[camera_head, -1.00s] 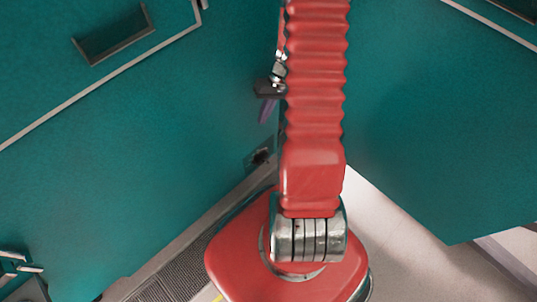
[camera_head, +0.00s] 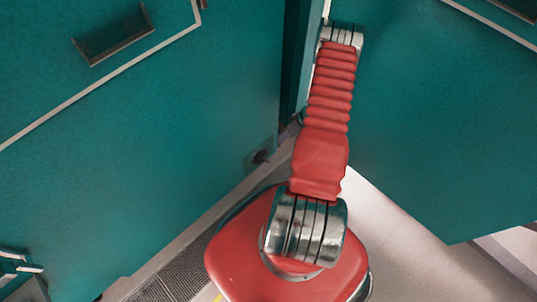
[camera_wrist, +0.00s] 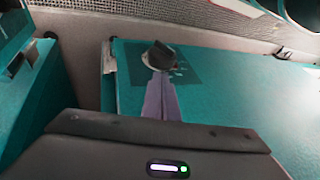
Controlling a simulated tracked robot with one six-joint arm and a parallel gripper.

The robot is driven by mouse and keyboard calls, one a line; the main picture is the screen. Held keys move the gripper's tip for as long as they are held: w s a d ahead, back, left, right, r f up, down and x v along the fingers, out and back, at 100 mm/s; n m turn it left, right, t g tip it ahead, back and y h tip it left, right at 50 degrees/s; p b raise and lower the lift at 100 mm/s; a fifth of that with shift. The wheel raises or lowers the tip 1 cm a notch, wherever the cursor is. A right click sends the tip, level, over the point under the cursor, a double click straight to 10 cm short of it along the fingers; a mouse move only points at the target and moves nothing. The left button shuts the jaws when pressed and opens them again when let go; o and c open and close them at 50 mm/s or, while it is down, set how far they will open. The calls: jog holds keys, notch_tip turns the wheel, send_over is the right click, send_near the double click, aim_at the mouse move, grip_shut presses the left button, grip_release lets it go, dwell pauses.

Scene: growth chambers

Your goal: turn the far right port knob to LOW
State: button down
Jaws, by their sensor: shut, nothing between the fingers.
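In the wrist view a dark round knob (camera_wrist: 160,56) with a light metal rim sits on a dark square plate (camera_wrist: 195,73) with small pale marks, on a teal panel. The pale marks are too small to read, so I cannot tell the knob's setting. My gripper (camera_wrist: 157,76) has its purple fingers shut and empty, with the tips overlapping the knob's near edge in the picture. I cannot tell whether they touch it. The head view shows a small dark plate with a dark round part (camera_head: 260,157) low on the left teal panel; my gripper is mostly hidden there by my arm.
Teal cabinet walls stand at left (camera_head: 150,150) and right (camera_head: 440,130), with a narrow gap between. A dark floor grating (camera_head: 185,275) runs along the left wall's foot. Pale floor (camera_head: 400,230) is clear at right. Another teal block (camera_wrist: 35,85) stands at left in the wrist view.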

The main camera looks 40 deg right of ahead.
jog(key=shift+d+f, duration=0.1)
jog(key=shift+f, duration=0.2)
jog(key=shift+f, duration=0.1)
send_near(263, 159)
notch_tip(263, 159, down, 4)
jog(key=w, duration=0.2)
jog(key=shift+s+a+f, duration=0.2)
jog(key=shift+a+f, duration=0.3)
jog(key=shift+a, duration=0.25)
jog(key=shift+d, duration=0.2)
jog(key=shift+a, duration=0.2)
